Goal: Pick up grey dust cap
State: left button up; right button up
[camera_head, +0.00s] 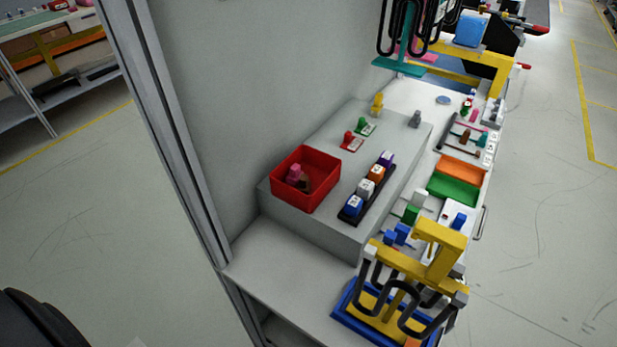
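A small grey piece (415,119), which looks like the grey dust cap, stands on the far right part of a raised grey block (330,215) on the workbench. It is too small to make out its exact shape. Nothing touches it. A yellow piece (377,103) stands to its left. Neither of my grippers is in view.
A red bin (308,188) with small parts sits on the block's near left. A black rack (352,218) of coloured blocks is beside it. Green (439,188) and orange (461,169) trays lie right. A yellow stand with dark hoses (440,247) rises at the near right.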

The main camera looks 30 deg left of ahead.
aim_at(415, 122)
jog(key=k+l+u, duration=0.1)
jog(key=l, duration=0.4)
jog(key=k+l, duration=0.1)
jog(key=l, duration=0.45)
jog(key=k+l+u, duration=0.15)
jog(key=l, duration=0.35)
jog(key=i, duration=0.55)
